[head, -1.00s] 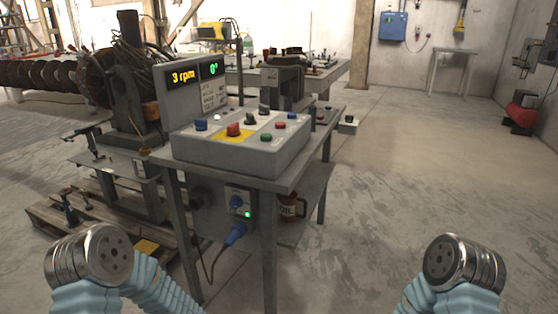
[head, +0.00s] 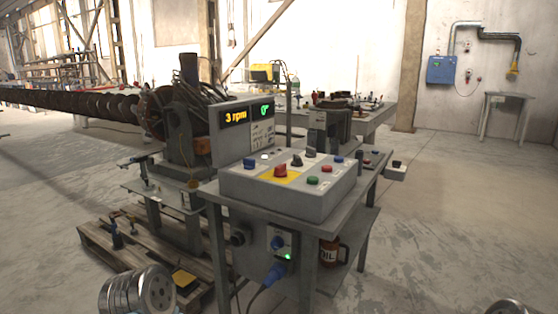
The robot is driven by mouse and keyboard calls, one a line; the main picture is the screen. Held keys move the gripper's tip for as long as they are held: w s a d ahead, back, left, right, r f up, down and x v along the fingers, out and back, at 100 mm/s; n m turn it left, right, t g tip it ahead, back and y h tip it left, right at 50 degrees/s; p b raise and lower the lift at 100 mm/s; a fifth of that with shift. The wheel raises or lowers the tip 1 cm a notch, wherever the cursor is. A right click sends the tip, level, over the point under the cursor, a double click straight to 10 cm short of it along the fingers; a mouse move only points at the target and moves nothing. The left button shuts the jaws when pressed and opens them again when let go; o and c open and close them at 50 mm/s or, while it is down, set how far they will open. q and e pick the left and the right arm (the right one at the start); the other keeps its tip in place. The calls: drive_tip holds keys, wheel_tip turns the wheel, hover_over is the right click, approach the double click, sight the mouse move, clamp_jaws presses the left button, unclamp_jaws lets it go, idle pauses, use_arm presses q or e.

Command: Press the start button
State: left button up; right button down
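A grey control box (head: 262,190) stands on a metal table in the middle of the head view. Its sloped top carries a green button (head: 313,181) near the front edge, a red button (head: 326,169) behind it, and a large red knob (head: 280,171) on a yellow plate. Blue and black controls sit around them. No label reading "start" is legible. A display panel behind shows "3 rpm" (head: 236,117) in yellow and a green angle reading. Neither gripper shows; only round metal parts of my arms appear at the bottom edge, apart from the table.
A wooden pallet (head: 95,238) and the auger machine (head: 180,125) are left of the table. A blue plug and cable hang at its front; an oil can (head: 329,254) is on the lower shelf. Open floor (head: 460,220) lies right.

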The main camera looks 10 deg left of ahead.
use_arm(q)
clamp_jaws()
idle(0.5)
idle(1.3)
